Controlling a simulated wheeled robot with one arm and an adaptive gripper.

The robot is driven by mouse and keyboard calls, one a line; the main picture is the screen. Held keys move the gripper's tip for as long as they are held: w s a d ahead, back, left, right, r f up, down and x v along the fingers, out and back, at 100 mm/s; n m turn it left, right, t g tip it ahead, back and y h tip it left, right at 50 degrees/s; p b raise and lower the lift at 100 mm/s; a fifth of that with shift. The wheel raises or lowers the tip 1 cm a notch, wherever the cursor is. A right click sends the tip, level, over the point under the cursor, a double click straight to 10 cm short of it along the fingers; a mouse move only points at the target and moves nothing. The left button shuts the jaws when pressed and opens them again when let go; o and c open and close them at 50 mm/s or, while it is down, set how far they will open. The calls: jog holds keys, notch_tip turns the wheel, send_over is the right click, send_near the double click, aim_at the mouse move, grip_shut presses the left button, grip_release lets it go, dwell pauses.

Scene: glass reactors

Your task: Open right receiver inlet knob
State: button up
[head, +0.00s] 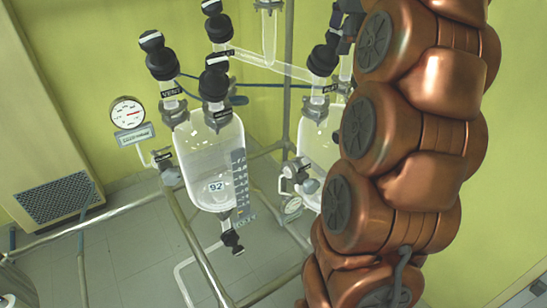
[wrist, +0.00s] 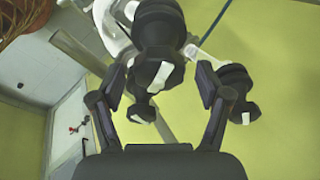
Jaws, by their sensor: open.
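In the wrist view my gripper (wrist: 160,90) is open, with one finger on each side of a black knob (wrist: 160,45) that has white marks. I cannot tell whether the fingers touch it. A second black knob (wrist: 236,88) is just right of the right finger. In the head view the right glass receiver (head: 312,145) is partly hidden behind my arm, with a black knob (head: 322,62) above a labelled neck. The label is too small to read surely. My gripper is not clearly visible there.
A left glass vessel (head: 208,155) marked 92 carries several black knobs on top and a drain valve (head: 232,240) below. A round gauge (head: 127,112) is left of it. Metal frame rails (head: 195,245) run around the vessels. A yellow-green wall (head: 100,50) stands behind.

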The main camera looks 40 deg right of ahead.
jog(key=shift+b+v, duration=0.8)
jog(key=shift+v, duration=0.4)
jog(key=s+a+b, duration=0.2)
jog(key=s+a, duration=0.4)
jog(key=s, duration=0.5)
jog(key=w+a+f+n+g+y+b, duration=0.1)
jog(key=w+a+f+n+g+y, duration=0.1)
jog(key=a+f+n, duration=1.2)
jog(key=shift+a+f+g, duration=0.6)
jog(key=shift+a+f, duration=1.3)
jog(key=shift+f, duration=2.15)
